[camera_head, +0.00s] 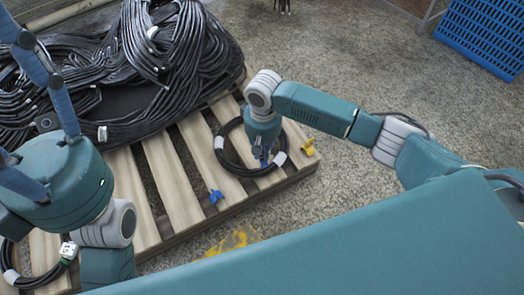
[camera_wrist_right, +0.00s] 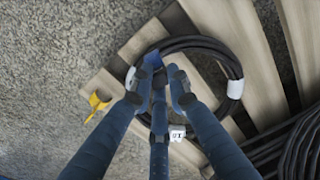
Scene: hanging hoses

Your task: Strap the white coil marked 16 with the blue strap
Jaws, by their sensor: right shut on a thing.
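My right gripper (camera_head: 264,158) reaches down to a black coil (camera_head: 222,158) on the slatted pallet. In the right wrist view my right gripper (camera_wrist_right: 161,82) is shut on a blue strap (camera_wrist_right: 152,60) at the rim of the coil (camera_wrist_right: 205,43). The coil has white wraps (camera_wrist_right: 235,88) and a white tag (camera_wrist_right: 177,132) whose number I cannot read surely. The fingers hide part of the strap, so whether it encircles the coil is unclear. My left gripper (camera_head: 28,120) is raised close to the head camera, its blue fingers spread and empty.
Another blue strap (camera_head: 215,196) and a yellow strap (camera_head: 307,147) lie near the coil. A second tagged coil (camera_head: 45,278) is at lower left. Large black hose bundles (camera_head: 185,45) cover the pallet's (camera_head: 165,175) back. A blue crate (camera_head: 490,35) stands far right on open floor.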

